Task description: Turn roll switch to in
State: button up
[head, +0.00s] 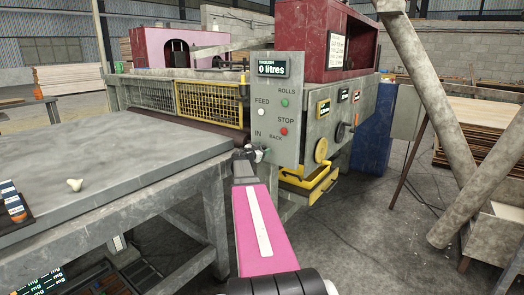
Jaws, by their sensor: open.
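The grey control panel (276,80) stands upright on the front of the machine. It carries the labels ROLLS, FEED, STOP, IN and BACK. A green button (285,103) is under ROLLS, a white button (262,112) under FEED and a red button (284,131) under STOP. My gripper (256,152) is at the panel's lower left, just below the word IN. It is open, and its fingers are small and dark here. The roll switch by IN and BACK is not clearly visible; my gripper covers that area. Its setting and any contact cannot be told.
A grey table (120,150) is at left, its edge close to my arm. A small pale knobbed object (75,184) lies on it. A yellow mesh guard (210,103) is behind. A yellow tray (306,183) sits below the panel. A leaning grey pipe (480,180) is at right.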

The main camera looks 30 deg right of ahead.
jog(key=c, duration=0.9)
jog(key=shift+c, duration=0.2)
jog(key=shift+n, duration=0.3)
jog(key=n, duration=1.3)
jog(key=shift+n, duration=0.3)
jog(key=o, duration=0.9)
